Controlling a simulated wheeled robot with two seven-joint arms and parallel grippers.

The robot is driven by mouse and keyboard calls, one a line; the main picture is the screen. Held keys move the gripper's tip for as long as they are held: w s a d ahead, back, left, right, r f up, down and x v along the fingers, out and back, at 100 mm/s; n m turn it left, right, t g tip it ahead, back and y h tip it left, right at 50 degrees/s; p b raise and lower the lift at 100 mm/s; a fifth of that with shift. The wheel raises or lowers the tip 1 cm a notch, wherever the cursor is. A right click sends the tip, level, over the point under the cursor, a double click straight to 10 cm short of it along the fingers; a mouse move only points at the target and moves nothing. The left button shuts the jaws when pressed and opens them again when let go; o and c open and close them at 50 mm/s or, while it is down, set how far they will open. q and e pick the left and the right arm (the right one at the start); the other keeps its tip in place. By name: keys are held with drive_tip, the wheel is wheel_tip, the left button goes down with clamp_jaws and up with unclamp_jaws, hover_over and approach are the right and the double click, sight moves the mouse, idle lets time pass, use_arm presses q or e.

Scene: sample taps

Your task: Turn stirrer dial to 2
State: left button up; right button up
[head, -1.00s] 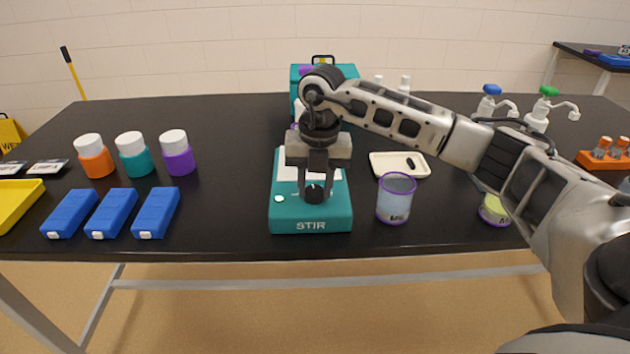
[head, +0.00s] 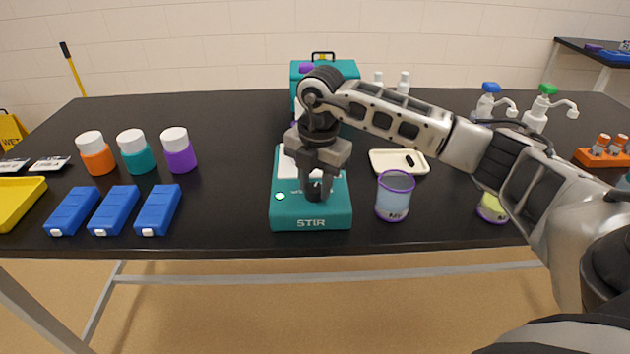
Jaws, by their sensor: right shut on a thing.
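The teal stirrer (head: 311,222), marked STIR on its front, stands near the front edge of the table. It has a white top plate (head: 286,167) and a small light button or lamp (head: 280,196) at the front left. My right gripper (head: 316,192) points down over the stirrer's front and is shut on the dark dial (head: 314,188). The gripper hides most of the dial, and its numbers cannot be read. My left gripper is not in view.
A purple-rimmed beaker (head: 394,198) stands close to the right of the stirrer. A white tray (head: 399,171) lies behind the beaker. Blue boxes (head: 115,210) and capped bottles (head: 134,152) stand left. A teal machine (head: 345,72) is behind. The table between boxes and stirrer is clear.

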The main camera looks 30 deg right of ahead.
sight(319, 189)
drive_tip(key=shift+w+r, duration=0.1)
drive_tip(key=shift+r, duration=0.05)
drive_tip(key=o, duration=1)
drive_tip(key=shift+c, duration=0.2)
wheel_tip(319, 189, up, 16)
drive_tip(key=s, duration=0.1)
drive_tip(key=shift+d, duration=0.25)
